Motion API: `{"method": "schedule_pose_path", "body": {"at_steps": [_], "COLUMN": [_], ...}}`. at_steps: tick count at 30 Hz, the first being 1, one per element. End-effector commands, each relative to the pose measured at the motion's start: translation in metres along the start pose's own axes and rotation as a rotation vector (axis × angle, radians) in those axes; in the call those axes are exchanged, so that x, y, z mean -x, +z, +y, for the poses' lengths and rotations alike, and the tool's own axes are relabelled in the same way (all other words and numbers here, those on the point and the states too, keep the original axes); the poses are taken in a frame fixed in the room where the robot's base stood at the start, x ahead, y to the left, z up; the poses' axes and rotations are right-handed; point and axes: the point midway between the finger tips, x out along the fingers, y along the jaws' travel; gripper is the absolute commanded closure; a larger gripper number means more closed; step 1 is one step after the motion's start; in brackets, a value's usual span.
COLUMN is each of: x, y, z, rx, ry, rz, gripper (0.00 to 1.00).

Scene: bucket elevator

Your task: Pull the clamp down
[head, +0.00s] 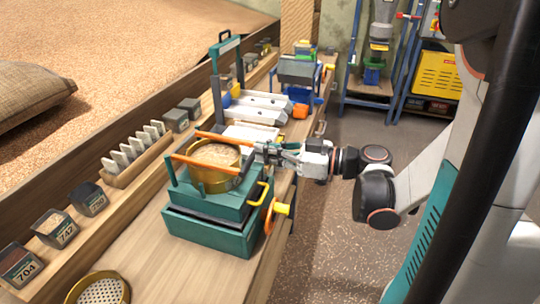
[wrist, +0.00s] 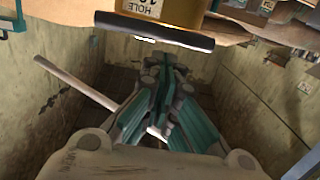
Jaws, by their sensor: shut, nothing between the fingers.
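A teal sieve shaker (head: 205,230) stands on the wooden bench with a round brass sieve (head: 208,182) holding grain on top. The clamp (head: 200,169) has two orange arms passing either side of the sieve and a dark crossbar at their right end. In the wrist view the dark crossbar (wrist: 155,32) lies across the top, in front of the brass sieve (wrist: 178,10) with its label. My gripper (head: 258,149) is at the crossbar end of the clamp, fingers together and empty. In the wrist view its fingertips (wrist: 163,62) appear just below the bar; contact is unclear.
A yellow handle (head: 263,193) and yellow knob (head: 282,208) stick out on the shaker's right side. A perforated sieve (head: 100,289) lies at the bench's front. A white-and-teal device (head: 250,107) stands behind. Open floor (head: 335,230) lies to the right.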

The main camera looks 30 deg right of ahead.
Motion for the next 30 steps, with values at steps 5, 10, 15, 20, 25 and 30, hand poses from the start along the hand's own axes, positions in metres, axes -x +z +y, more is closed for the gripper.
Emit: {"method": "schedule_pose_path", "body": {"at_steps": [5, 10, 15, 20, 25, 30], "x": [0.016, 0.041, 0.063, 0.076, 0.08, 0.08], "y": [0.005, 0.023, 0.039, 0.047, 0.05, 0.05], "z": [0.003, 0.003, 0.003, 0.002, 0.001, 0.001], "rx": [0.0, 0.0, 0.0, 0.0, 0.001, 0.0], "ry": [0.005, 0.005, 0.004, 0.002, 0.0, 0.0], "rz": [-0.001, -0.001, -0.001, -0.001, 0.0, -0.001], "gripper": [1.0, 1.0, 1.0, 1.0, 1.0, 1.0]}}
